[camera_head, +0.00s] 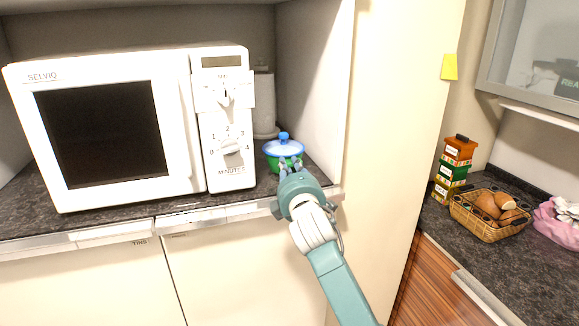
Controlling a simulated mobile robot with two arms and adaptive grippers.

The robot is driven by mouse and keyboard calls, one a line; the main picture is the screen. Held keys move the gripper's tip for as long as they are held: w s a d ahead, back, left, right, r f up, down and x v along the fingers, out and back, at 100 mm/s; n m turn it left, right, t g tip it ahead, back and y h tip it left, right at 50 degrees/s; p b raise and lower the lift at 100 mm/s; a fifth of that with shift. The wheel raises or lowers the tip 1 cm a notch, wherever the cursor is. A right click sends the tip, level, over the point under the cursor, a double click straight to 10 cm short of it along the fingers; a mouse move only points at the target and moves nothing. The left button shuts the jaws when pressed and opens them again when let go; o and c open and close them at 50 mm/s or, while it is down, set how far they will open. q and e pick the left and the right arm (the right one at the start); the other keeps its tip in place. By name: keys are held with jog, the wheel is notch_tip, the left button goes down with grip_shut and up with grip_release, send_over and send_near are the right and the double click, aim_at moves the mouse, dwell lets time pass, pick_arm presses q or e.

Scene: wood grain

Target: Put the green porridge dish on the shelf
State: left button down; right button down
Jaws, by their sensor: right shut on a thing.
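The green porridge dish (283,152) has a blue-rimmed lid with a blue knob. It is at the right end of the dark shelf (263,184), just right of the white microwave. My right gripper (290,165) reaches in from the lower right and is shut on the near side of the dish. The fingers cover part of its front, and I cannot tell whether the dish rests on the shelf or is held just above it. My left gripper is not in view.
The microwave (225,130) fills most of the niche. A white canister (264,105) stands behind the dish. The niche's right wall (315,80) is close beside the dish. On the right counter are a bread basket (470,222) and stacked boxes (453,165).

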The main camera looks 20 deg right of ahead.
jog(key=shift+r, duration=0.1)
jog(key=c, duration=2)
grip_release()
jog(key=shift+f, duration=0.25)
jog(key=o, duration=0.4)
jog(key=shift+c, duration=0.2)
